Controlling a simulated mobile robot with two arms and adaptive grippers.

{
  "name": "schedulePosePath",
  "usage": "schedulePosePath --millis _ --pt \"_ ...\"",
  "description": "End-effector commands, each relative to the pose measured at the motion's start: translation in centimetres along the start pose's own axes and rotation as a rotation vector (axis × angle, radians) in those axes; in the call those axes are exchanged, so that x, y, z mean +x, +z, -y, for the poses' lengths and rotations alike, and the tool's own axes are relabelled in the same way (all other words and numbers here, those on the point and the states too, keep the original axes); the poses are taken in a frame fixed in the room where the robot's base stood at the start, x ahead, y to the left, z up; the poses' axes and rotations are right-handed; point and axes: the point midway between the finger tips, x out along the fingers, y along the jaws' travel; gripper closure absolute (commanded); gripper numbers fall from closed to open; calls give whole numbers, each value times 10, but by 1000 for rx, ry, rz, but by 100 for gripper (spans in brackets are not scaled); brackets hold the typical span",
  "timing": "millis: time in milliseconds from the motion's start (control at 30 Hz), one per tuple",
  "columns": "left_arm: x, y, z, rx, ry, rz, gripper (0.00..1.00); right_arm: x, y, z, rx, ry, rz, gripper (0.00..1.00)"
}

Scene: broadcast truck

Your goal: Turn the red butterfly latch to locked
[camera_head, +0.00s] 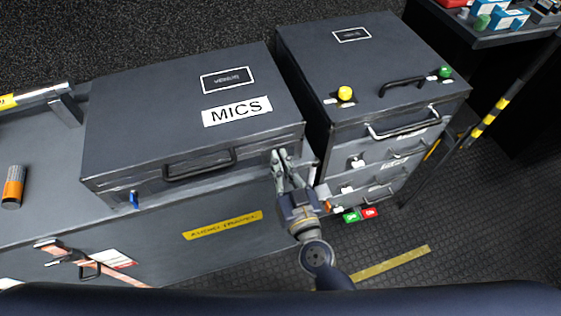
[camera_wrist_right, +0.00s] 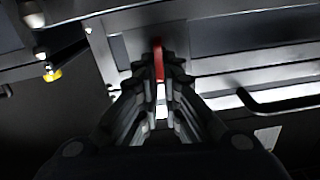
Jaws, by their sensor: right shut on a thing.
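The red butterfly latch (camera_wrist_right: 158,63) shows in the right wrist view as a narrow red upright piece between my fingertips. It is on the front of the dark grey MICS case (camera_head: 190,120), near its right end. My right gripper (camera_head: 281,160) is at that front face in the head view, and its fingers hide the latch there. In the wrist view my right gripper (camera_wrist_right: 160,85) is shut on the latch. The latch's lower part is hidden between the fingers. My left gripper is not in view.
A blue latch (camera_head: 134,199) is on the case's front left. The case's black handle (camera_head: 200,165) lies left of my right gripper. A drawer cabinet (camera_head: 375,80) with a yellow knob (camera_head: 345,93) stands close on the right. Open floor (camera_head: 480,230) lies farther right.

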Motion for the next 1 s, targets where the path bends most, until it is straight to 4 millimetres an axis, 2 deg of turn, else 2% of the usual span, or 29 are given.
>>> schedulePosePath --millis 367,1000 --pt "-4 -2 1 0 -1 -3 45 1 -4 -2 104 0 -6 100" --pt "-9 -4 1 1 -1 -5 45 2 0 -13 675 -1 -10 100"
